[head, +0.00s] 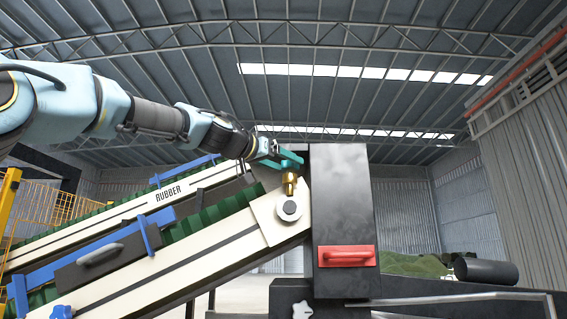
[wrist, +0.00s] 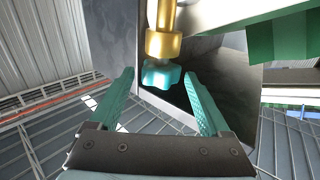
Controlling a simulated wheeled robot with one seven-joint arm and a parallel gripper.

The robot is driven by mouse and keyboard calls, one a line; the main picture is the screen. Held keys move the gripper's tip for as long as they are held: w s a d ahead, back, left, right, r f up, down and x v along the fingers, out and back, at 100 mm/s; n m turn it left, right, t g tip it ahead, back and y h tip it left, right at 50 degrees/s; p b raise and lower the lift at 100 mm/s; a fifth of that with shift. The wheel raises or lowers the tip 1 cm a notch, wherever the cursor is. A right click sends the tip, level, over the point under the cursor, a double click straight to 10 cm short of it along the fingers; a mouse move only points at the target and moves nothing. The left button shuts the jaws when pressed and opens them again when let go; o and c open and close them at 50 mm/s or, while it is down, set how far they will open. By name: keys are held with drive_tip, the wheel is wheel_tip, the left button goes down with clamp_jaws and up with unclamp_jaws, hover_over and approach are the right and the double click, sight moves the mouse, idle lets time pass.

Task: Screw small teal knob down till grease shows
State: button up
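The small teal knob (wrist: 162,75) is lobed and sits on the end of a brass fitting (wrist: 163,43) in the wrist view. In the head view the brass fitting (head: 289,184) stands upright above a round grey hub on the cream conveyor side. My gripper (wrist: 158,76) is open, its two teal fingers on either side of the knob. A gap shows on the left; the right fingertip looks close to the knob, and I cannot tell whether it touches. In the head view my gripper (head: 288,160) is above the fitting and hides the knob. No grease is visible.
A tall dark panel (head: 342,210) with a red handle (head: 347,256) stands just right of the fitting. A dark roll (head: 486,271) lies at the right.

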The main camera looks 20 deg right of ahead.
drive_tip(key=shift+o, duration=0.3)
drive_tip(key=shift+r, duration=0.1)
drive_tip(key=shift+t, duration=0.3)
drive_tip(key=shift+s+d+n+t+y+b, duration=0.1)
drive_tip(key=shift+s+n+t+y+b, duration=0.1)
drive_tip(key=shift+n+t+y+b, duration=0.75)
drive_tip(key=shift+n+t+y, duration=0.35)
drive_tip(key=shift+n+t, duration=0.2)
drive_tip(key=shift+t, duration=0.1)
drive_tip(key=shift+s+d+n+t+y+b, duration=0.15)
drive_tip(key=shift+n+t+y+b, duration=0.4)
drive_tip(key=shift+b, duration=0.25)
